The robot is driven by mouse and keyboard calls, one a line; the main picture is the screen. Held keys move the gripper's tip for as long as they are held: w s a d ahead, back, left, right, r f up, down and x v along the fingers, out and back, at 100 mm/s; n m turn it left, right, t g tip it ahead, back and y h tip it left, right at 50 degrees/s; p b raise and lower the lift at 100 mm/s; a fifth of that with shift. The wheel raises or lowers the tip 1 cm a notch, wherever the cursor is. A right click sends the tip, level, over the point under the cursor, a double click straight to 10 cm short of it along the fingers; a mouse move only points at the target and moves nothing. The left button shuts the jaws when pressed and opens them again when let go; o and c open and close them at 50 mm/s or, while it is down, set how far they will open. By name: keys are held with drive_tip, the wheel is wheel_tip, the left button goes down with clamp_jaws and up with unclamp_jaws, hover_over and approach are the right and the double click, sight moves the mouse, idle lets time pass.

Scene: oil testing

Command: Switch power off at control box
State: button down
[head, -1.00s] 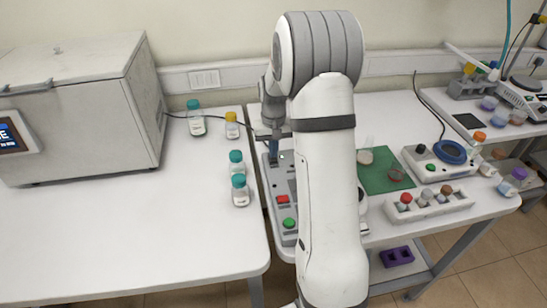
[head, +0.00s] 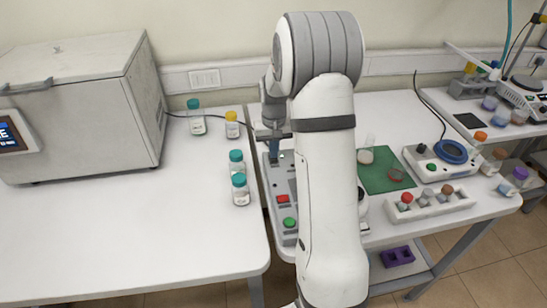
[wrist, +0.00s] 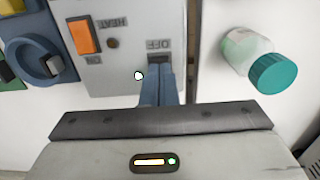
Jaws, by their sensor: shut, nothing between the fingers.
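The control box (head: 290,238) is a grey panel left of my arm in the head view, with a red button and a green button near its front. My arm hides part of it. In the wrist view the panel (wrist: 115,65) shows an orange switch (wrist: 84,37) marked HEAT and ON, and a dark switch (wrist: 159,58) by the word OFF. A small lit white-green lamp (wrist: 139,75) is beside it. My gripper (wrist: 158,70) has its blue fingers shut and empty, with the tips at the dark switch; I cannot tell if they touch it. The gripper (head: 273,152) is over the box's far end in the head view.
Several capped bottles (head: 240,190) stand on the left table, close to the box. One teal-capped bottle (wrist: 272,74) is right of the fingers in the wrist view. A blue ring-shaped part (wrist: 40,62) is at left there. A green mat (head: 385,180) lies right of my arm.

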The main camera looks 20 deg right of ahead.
sight(273, 160)
drive_tip(key=shift+f+b, duration=0.5)
drive_tip(key=shift+f, duration=0.25)
drive_tip(key=shift+r, duration=0.2)
drive_tip(key=shift+r+p, duration=2.2)
drive_tip(key=shift+r, duration=1.15)
drive_tip(key=shift+s+a+r, duration=0.1)
drive_tip(key=shift+r, duration=0.05)
drive_tip(key=s+a+r+t, duration=0.1)
drive_tip(key=s+a+r, duration=0.2)
drive_tip(key=s, duration=0.6)
drive_tip(key=s+a+r+n+t+b, duration=0.1)
drive_tip(key=s+a+r, duration=0.3)
drive_tip(key=s, duration=0.5)
drive_tip(key=s+a+r+n+t, duration=0.1)
drive_tip(key=s+a+r, duration=0.2)
drive_tip(key=s, duration=0.6)
drive_tip(key=shift+a+r, duration=0.4)
drive_tip(key=shift+a, duration=0.2)
